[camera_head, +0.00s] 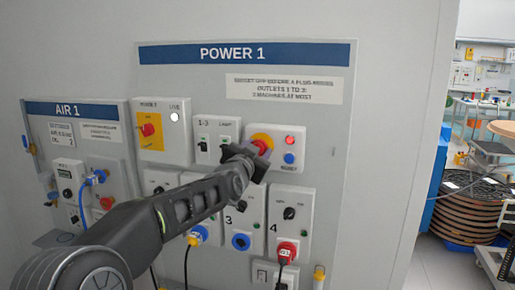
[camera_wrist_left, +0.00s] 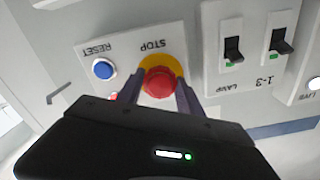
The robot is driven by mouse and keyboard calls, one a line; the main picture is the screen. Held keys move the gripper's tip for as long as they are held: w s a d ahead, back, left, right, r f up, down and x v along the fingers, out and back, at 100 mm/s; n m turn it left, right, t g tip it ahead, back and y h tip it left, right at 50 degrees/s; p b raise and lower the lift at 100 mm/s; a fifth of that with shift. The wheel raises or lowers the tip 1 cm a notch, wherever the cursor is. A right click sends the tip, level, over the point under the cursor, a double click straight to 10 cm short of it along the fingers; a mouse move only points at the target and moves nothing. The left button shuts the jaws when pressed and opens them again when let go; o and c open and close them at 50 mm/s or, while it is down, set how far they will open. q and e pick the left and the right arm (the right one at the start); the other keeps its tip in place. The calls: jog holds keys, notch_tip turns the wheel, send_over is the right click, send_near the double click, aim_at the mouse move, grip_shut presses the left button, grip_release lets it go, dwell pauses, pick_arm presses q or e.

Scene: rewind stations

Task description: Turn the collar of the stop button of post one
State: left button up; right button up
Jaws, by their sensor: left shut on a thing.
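The red stop button (camera_wrist_left: 159,80) sits on a yellow ring (camera_wrist_left: 176,66) on a white box marked STOP and RESET. In the head view the stop button (camera_head: 262,145) shows only in part, behind my left gripper (camera_head: 248,156), on the POWER 1 panel (camera_head: 180,85). In the left wrist view the fingers of my left gripper (camera_wrist_left: 158,92) stand on both sides of the red button and are shut on it. The contact points are partly hidden by the gripper body. My right gripper is in neither view.
A blue reset button (camera_head: 289,158) and a red lamp (camera_head: 289,140) are right of the stop button. Two switches (camera_head: 224,146) are to its left. Below are outlets with a red plug (camera_head: 287,252). The AIR 1 panel (camera_head: 75,109) is at left.

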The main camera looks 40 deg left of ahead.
pick_arm(q)
jog(key=m+p, duration=0.1)
jog(key=m, duration=0.1)
jog(key=shift+m, duration=0.4)
jog(key=shift+m+p, duration=0.4)
jog(key=shift+m, duration=0.8)
jog(key=o, duration=1.4)
jog(key=b+v, duration=0.2)
jog(key=v, duration=0.5)
jog(key=shift+s+d, duration=0.15)
jog(key=shift+s, duration=0.2)
